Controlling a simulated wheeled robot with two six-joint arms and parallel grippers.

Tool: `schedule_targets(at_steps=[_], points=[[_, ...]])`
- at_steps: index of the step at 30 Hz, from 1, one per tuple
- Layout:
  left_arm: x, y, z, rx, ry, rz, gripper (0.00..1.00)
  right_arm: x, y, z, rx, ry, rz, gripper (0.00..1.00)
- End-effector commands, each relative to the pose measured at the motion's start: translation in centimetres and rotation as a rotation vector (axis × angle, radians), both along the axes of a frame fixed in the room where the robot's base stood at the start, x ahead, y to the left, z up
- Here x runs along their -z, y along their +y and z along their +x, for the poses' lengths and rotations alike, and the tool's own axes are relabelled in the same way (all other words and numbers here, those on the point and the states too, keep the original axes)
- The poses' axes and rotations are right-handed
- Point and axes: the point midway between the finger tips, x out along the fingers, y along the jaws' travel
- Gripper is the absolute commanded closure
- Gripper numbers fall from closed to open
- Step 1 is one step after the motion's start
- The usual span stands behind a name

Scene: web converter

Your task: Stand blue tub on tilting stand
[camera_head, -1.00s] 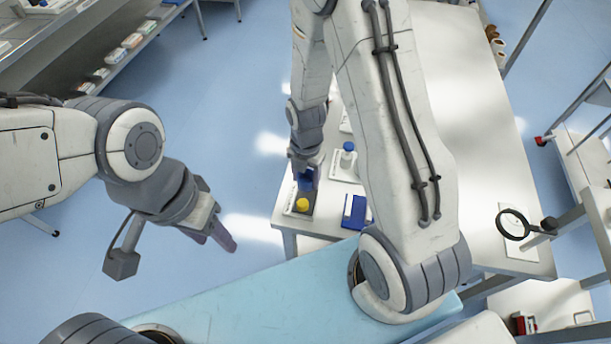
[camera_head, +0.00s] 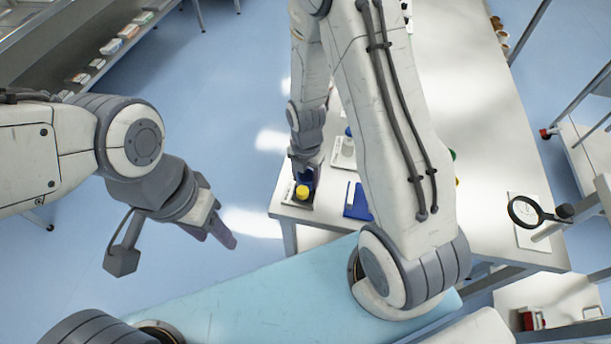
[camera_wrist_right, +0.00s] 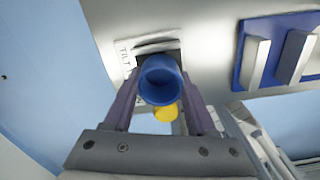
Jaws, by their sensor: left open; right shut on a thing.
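The blue tub (camera_wrist_right: 160,80) is between the fingers of my right gripper (camera_wrist_right: 160,88), which is shut on it. In the head view the tub (camera_head: 309,178) shows only in part below my right gripper (camera_head: 304,170), at the table's near left corner. The tilting stand (camera_wrist_right: 158,44) shows as a dark surface with a white label reading "TILT", partly hidden behind the tub. A yellow round part (camera_head: 302,192) is just in front of the tub. I cannot tell whether the tub touches the stand. My left gripper (camera_head: 222,236) is open and empty over the floor.
A blue rack with pale blocks (camera_wrist_right: 275,52) lies right of the stand on the white table (camera_head: 480,130). A magnifier (camera_head: 524,211) is at the table's right side. A shelf (camera_head: 110,45) stands at the far left.

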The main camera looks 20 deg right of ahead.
Motion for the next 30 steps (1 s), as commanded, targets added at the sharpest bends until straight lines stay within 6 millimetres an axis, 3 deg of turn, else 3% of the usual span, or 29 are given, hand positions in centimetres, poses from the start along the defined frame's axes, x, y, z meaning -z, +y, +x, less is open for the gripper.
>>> schedule_targets(at_steps=[5,6,9,15,17,30], points=[[-0.01,0.0,0.0,0.0,0.0,0.0,0.5,-0.01,0.01,0.01,0.0,0.0,0.0,1.0],[-0.01,0.0,0.0,0.0,0.0,0.0,0.5,-0.01,0.01,0.01,0.0,0.0,0.0,0.4],[-0.01,0.0,0.0,0.0,0.0,0.0,0.5,-0.01,0.01,0.01,0.0,0.0,0.0,0.08],[-0.01,0.0,0.0,0.0,0.0,0.0,0.5,-0.01,0.01,0.01,0.0,0.0,0.0,0.08],[0.0,0.0,0.0,0.0,0.0,0.0,0.5,-0.01,0.0,0.0,0.0,0.0,0.0,0.0],[-0.83,0.0,0.0,0.0,0.0,0.0,0.5,-0.92,-0.01,-0.01,0.0,0.0,0.0,0.0]])
